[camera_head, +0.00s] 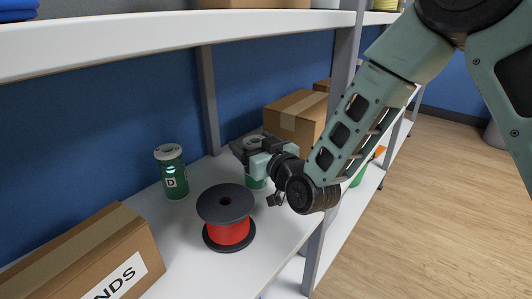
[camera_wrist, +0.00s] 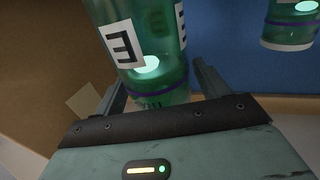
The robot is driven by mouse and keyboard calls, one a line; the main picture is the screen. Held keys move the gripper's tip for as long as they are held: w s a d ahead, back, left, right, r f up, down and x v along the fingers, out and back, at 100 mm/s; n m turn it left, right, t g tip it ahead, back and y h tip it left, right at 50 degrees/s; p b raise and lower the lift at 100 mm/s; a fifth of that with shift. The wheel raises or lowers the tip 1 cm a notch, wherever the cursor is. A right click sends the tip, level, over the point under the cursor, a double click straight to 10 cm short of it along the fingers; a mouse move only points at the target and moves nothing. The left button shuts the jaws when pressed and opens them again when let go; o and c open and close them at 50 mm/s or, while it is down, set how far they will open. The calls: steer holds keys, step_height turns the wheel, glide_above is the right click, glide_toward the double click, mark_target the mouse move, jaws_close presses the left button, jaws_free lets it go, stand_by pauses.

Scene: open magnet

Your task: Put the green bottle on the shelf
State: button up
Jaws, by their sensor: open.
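A green bottle (camera_head: 255,183) with a white top stands on the white shelf (camera_head: 180,222), partly hidden by my gripper (camera_head: 262,158). In the wrist view, a green bottle (camera_wrist: 140,50) with a letter E label shows between the two fingers of my gripper (camera_wrist: 158,80). The fingers are open, one on each side of it; I cannot tell whether either touches it. A second green bottle (camera_head: 172,172) with a letter D label stands upright to the left on the same shelf. A green bottle also shows at the upper right of the wrist view (camera_wrist: 290,25).
A black and red spool (camera_head: 228,228) stands in front of the bottles. A cardboard box (camera_head: 85,255) is at the lower left, another (camera_head: 297,120) behind my gripper. An upper shelf (camera_head: 180,40) runs overhead. A grey post (camera_head: 315,255) stands at the front edge.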

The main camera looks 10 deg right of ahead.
steer(key=p+v, duration=0.6)
steer(key=v, duration=0.5)
steer(key=shift+s+p, duration=0.35)
steer(key=shift+p, duration=0.05)
steer(key=shift+d+f, duration=0.1)
steer(key=shift+d, duration=0.1)
